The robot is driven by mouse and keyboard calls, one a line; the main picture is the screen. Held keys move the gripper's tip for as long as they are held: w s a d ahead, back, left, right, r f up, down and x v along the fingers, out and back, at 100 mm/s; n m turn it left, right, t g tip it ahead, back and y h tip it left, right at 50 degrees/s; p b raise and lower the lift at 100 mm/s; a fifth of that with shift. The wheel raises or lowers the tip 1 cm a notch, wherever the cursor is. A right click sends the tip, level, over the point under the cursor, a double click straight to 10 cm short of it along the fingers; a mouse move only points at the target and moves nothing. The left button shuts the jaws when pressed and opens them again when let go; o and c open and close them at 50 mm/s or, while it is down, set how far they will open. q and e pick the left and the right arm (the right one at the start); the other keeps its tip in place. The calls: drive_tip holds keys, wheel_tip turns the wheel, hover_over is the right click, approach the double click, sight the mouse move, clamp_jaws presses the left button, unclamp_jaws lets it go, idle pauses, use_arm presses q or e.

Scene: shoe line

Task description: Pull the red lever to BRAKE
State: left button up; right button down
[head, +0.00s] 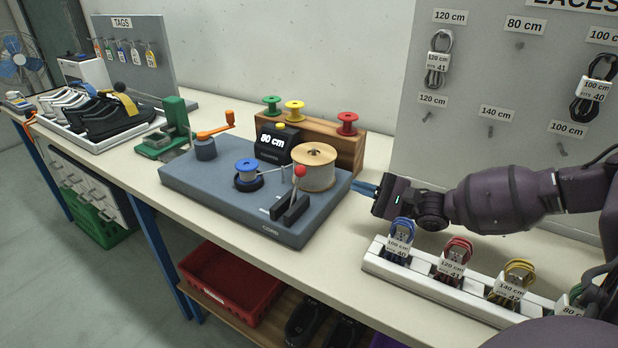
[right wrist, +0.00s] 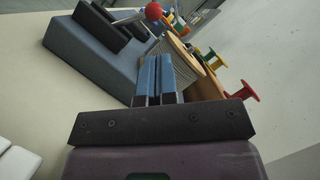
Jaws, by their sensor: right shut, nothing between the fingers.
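The red lever is a metal rod with a red ball knob (head: 300,171) rising from a black slotted block (head: 290,208) on the grey-blue winding machine (head: 215,185). The knob (right wrist: 153,11) also shows at the top of the right wrist view. My right gripper (head: 356,187) is shut and empty, its blue fingers at the machine's right edge, to the right of the lever and apart from it. In the right wrist view the shut fingers (right wrist: 156,62) point toward the large cord spool (right wrist: 180,55). No BRAKE label can be read. My left gripper is not in view.
A counter (head: 272,143) reading 80 cm, a blue spool (head: 247,170) and an orange crank (head: 214,131) are on the machine. A wooden rack (head: 345,150) stands behind. A white holder (head: 375,264) with lace bundles lies in front of my right arm.

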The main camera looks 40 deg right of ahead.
sight(296, 188)
drive_tip(key=shift+w+f, duration=0.1)
drive_tip(key=shift+f, duration=0.65)
drive_tip(key=shift+d, duration=0.1)
drive_tip(key=shift+r, duration=0.1)
drive_tip(key=shift+w+a, duration=0.4)
drive_tip(key=b+x, duration=0.1)
drive_tip(key=x, duration=0.7)
drive_tip(key=shift+w, duration=0.1)
drive_tip(key=shift+w+a+r+b, duration=0.15)
drive_tip(key=shift+w+a+b, duration=0.1)
drive_tip(key=shift+b, duration=0.05)
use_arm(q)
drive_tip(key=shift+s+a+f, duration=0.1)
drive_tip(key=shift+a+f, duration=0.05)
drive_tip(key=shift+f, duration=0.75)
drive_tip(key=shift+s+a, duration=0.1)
